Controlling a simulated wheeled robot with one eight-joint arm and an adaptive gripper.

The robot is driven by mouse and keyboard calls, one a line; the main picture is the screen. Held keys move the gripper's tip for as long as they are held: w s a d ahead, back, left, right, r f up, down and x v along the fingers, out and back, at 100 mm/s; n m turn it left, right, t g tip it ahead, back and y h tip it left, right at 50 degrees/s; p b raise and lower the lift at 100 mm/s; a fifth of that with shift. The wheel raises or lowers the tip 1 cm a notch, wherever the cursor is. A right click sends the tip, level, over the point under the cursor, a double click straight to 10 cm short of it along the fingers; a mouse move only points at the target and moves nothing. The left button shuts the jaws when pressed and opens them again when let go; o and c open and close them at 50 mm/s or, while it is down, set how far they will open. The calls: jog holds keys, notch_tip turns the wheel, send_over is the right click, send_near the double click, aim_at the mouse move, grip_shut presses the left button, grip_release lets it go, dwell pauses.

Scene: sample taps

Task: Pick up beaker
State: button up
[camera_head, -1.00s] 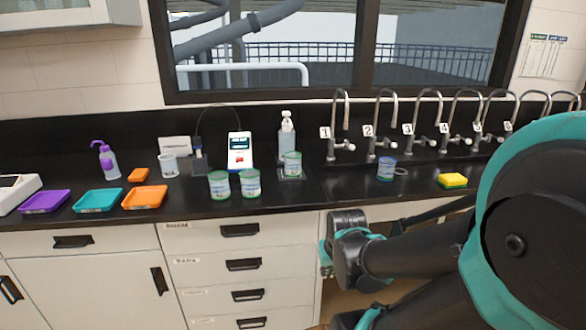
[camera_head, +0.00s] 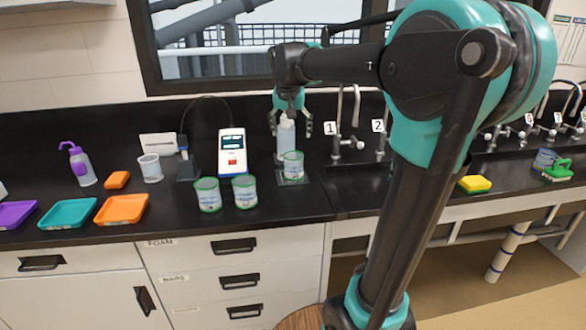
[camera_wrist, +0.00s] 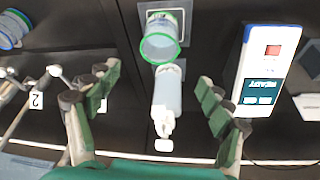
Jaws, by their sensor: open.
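A clear beaker with a green rim (camera_head: 292,168) stands upright on a small square pad at the back of the counter. It also shows in the wrist view (camera_wrist: 161,42), beyond the dispenser bottle. Two similar green-rimmed beakers, a left one (camera_head: 207,196) and a right one (camera_head: 244,193), stand in front of the white device. A plain clear beaker (camera_head: 150,168) stands further left. My gripper (camera_head: 289,122) is open and empty above the counter, around or over the top of the dispenser bottle. In the wrist view its fingers (camera_wrist: 160,108) are spread wide, with the bottle between them.
The white dispenser bottle (camera_head: 286,136) stands close behind the pad beaker. A white device with a screen (camera_head: 232,152) is to its left. Numbered taps (camera_head: 349,138) rise on the right. Coloured trays, such as the orange one (camera_head: 121,210), lie at left.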

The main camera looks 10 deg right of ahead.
aim_at(293, 152)
jog(key=x, duration=1)
jog(key=shift+f, duration=0.35)
jog(key=shift+x, duration=3)
jog(key=shift+s+f, duration=0.1)
jog(key=shift+s, duration=0.1)
jog(key=c, duration=1.3)
